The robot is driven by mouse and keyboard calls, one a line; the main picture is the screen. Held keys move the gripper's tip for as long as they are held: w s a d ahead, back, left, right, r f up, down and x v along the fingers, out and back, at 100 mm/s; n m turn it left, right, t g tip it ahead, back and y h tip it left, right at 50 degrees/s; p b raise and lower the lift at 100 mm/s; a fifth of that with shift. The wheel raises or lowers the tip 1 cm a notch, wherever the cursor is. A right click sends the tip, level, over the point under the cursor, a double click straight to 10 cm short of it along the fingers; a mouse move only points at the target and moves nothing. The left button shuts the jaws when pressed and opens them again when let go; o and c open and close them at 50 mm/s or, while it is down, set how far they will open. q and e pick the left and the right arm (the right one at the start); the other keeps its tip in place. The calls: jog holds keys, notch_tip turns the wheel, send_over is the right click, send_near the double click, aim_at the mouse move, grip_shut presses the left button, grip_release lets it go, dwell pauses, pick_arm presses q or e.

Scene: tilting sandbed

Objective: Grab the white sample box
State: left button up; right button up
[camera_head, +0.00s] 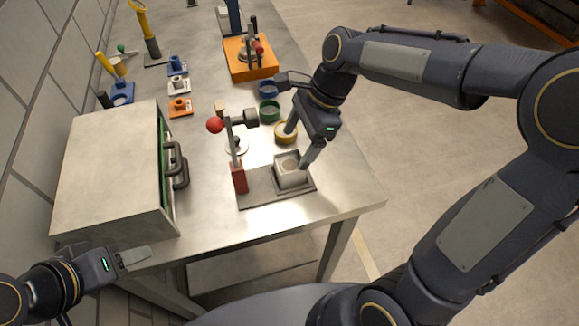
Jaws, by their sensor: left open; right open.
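The white sample box (287,178) sits upright on a flat grey plate (262,195) near the front right of the table. Its top shows a round, sandy-coloured patch. My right gripper (298,150) is open, pointing down over the box. One finger is close to the box's right side and the other is behind it, near a yellow ring-shaped dish; I cannot tell whether either finger touches the box. My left gripper (142,257) is at the lower left, in front of the cabinet, away from the box and empty.
A red-knobbed lever post (239,178) stands just left of the box. Yellow (284,138), green (269,117) and blue (267,90) round dishes stand behind. A cabinet (112,165) with dark handles fills the table's left. An orange base (249,68) stands farther back. The table's front right corner is clear.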

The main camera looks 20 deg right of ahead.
aim_at(287, 167)
jog(key=x, duration=0.5)
jog(key=s+x, duration=0.1)
jog(key=x, duration=0.2)
jog(key=shift+d, duration=0.1)
jog(key=shift+r, duration=0.1)
jog(key=c, duration=1.2)
